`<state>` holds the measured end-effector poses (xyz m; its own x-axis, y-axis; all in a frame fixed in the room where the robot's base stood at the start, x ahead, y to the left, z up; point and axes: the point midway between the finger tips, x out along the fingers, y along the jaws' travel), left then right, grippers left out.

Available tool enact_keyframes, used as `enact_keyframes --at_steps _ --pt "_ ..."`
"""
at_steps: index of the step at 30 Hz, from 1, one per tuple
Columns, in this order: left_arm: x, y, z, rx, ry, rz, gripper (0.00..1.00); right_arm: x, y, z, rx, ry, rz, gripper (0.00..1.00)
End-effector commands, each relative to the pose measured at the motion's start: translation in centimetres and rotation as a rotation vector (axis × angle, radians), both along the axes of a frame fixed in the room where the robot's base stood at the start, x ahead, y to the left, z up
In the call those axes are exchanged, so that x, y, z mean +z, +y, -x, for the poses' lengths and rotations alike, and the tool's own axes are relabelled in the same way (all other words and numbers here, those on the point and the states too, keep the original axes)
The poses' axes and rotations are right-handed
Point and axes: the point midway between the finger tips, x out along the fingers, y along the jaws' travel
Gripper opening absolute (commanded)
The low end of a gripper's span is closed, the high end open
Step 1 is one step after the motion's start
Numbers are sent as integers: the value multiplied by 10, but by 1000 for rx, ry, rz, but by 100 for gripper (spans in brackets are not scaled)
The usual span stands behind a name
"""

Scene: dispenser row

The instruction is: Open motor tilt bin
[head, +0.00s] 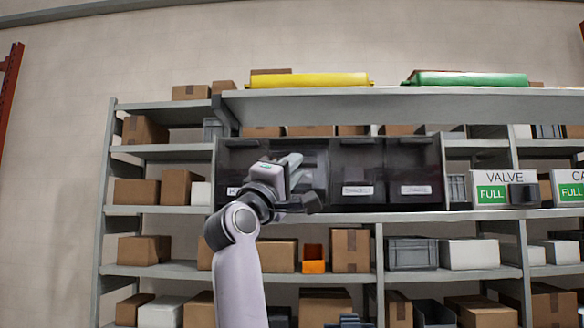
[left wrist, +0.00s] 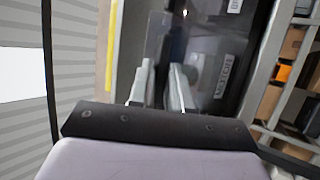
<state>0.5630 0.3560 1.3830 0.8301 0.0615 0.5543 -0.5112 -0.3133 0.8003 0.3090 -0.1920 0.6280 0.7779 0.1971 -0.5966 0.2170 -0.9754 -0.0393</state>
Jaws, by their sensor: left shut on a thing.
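A row of dark, see-through tilt bins (head: 382,165) with white labels sits on the middle shelf in the head view. The label at the left end is partly covered, and two labels to the right show clear of my arm. My left gripper (head: 298,172) is in front of the second bin from the left and hides its label. In the left wrist view the two pale fingers (left wrist: 162,88) are shut on the dark clear front of a tilt bin (left wrist: 208,62). A label there is turned and hard to read. Whether the front is tilted out is unclear.
A shelf board with a yellow roll (head: 310,80) and a green roll (head: 467,79) overhangs the bins. Cardboard boxes (head: 350,250) and an orange bin (head: 313,262) stand on the shelf below. VALVE (head: 505,190) and another dispenser stand at right.

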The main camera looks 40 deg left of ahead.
Motion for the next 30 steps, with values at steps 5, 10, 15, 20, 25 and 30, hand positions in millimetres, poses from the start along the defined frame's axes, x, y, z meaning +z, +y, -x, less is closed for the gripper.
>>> enact_keyframes --at_steps 5,10,15,20,25,30 --pt "-8 2 -5 -4 20 7 0 -1 0 0 -1 0 -2 43" --pt "-9 2 -6 -4 22 8 0 0 1 0 -4 0 -5 43" --pt "-9 2 -6 -3 23 8 34 0 2 -1 -5 0 -7 43" --pt "-7 2 -5 -2 18 6 39 0 2 -1 -5 0 -7 43" --pt "-5 1 -3 -2 13 5 39 0 2 -1 -5 0 -7 43" --pt "-7 1 0 -1 11 4 39 -1 2 -1 -5 0 -7 43"
